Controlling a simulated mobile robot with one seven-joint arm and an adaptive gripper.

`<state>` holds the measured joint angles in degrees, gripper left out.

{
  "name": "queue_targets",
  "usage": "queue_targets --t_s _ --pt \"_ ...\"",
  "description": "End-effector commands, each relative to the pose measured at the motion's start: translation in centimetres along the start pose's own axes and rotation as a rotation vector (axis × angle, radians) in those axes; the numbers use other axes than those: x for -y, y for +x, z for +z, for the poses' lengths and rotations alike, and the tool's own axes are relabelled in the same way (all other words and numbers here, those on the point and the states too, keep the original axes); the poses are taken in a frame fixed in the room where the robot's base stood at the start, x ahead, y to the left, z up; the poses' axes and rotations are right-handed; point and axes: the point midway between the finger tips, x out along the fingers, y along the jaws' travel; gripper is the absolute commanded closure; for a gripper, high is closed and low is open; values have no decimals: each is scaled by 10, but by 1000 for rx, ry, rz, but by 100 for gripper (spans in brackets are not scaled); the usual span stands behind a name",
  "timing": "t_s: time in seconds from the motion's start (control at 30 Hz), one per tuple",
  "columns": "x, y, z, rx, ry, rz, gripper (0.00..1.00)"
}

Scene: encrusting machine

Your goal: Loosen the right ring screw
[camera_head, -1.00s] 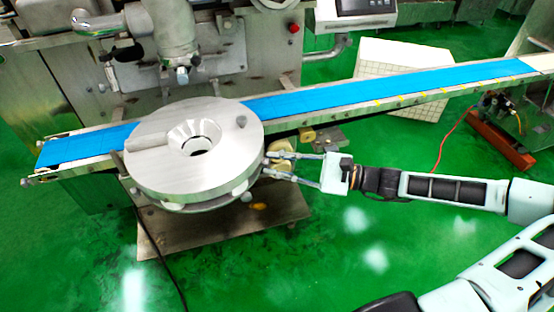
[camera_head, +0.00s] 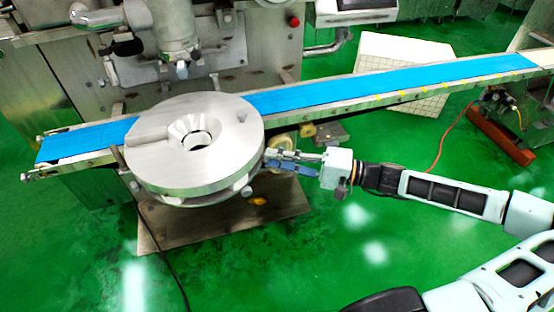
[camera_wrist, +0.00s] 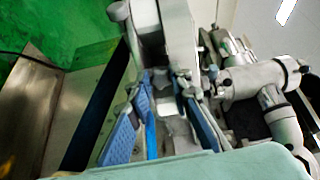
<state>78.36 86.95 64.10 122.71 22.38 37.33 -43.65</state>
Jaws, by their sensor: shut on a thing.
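The round metal ring head (camera_head: 170,165) with a funnel opening in its middle stands in front of the machine. My gripper (camera_head: 270,160) reaches in from the right, with its fingertips at the ring's right edge. In the wrist view my gripper (camera_wrist: 170,100) has its two blue-padded fingers on either side of a small grey metal piece, the right ring screw (camera_wrist: 172,108), at the ring's side (camera_wrist: 150,35). It is shut on this screw. In the head view the fingertips hide the screw.
A blue conveyor belt (camera_head: 390,84) runs behind the ring up to the right. A metal plate (camera_head: 215,228) lies beneath the ring. A white tiled box (camera_head: 400,65) stands behind the belt.

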Motion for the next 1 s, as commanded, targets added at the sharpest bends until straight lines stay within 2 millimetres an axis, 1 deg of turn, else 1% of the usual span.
queue_targets --t_s 0.7,1.0 --pt "-5 0 -1 -2 -683 -1 100" --pt "-5 0 -2 -3 -948 0 100"
